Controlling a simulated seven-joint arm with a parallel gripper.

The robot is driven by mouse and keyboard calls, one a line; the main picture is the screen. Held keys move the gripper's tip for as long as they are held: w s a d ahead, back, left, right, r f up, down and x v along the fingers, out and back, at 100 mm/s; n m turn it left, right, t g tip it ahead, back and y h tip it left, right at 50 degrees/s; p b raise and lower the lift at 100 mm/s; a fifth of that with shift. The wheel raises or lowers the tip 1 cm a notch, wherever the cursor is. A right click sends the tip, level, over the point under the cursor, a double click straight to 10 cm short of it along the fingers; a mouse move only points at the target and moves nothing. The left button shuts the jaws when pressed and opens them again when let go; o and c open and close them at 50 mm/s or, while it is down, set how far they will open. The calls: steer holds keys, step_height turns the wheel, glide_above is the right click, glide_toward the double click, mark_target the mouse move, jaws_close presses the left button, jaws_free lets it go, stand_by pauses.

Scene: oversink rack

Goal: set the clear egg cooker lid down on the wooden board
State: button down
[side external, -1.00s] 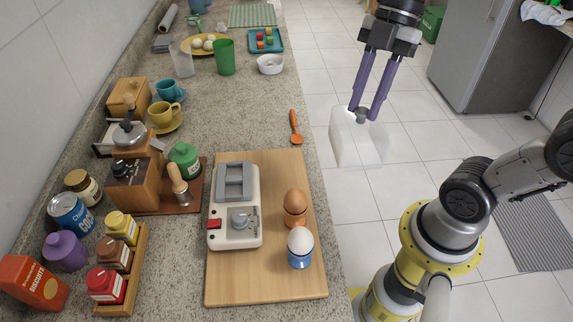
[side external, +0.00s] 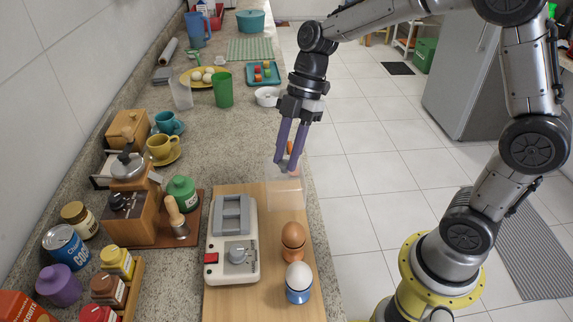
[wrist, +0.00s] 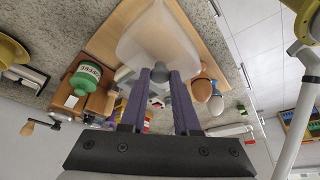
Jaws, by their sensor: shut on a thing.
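The clear egg cooker lid (side external: 285,191) is a see-through box with a small grey knob. My gripper (side external: 286,166) is shut on the knob, and the lid hangs below the fingers at the far right part of the wooden board (side external: 222,303). I cannot tell whether its bottom touches the board. In the wrist view the lid (wrist: 150,45) is large ahead of the purple fingers (wrist: 160,74). The white egg cooker base (side external: 231,262) with a grey tray stands on the board, left of the lid.
A brown egg in an orange cup (side external: 293,238) and a white egg in a blue cup (side external: 299,280) stand on the board's right side, nearer than the lid. A coffee grinder (side external: 138,211) and green jar (side external: 181,192) stand to the left. An orange spoon lies behind my gripper.

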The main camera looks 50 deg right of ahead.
steer(key=shift+w+f, duration=0.1)
steer(key=shift+f, duration=1.55)
steer(key=shift+f, duration=0.15)
steer(key=c, duration=0.6)
jaws_free()
steer(key=shift+c, duration=0.2)
steer(key=v, duration=1.2)
steer(key=s+d+f+m+t+h, duration=0.1)
steer(key=s+m+t+h, duration=0.1)
steer(key=s+m, duration=0.7)
steer(key=s+d+m+t+h, duration=0.1)
steer(key=s+m+t+h, duration=0.1)
steer(key=s+m, duration=0.7)
steer(key=shift+d+f+t+h, duration=0.3)
steer(key=shift+d+f+t, duration=0.1)
steer(key=shift+t, duration=0.4)
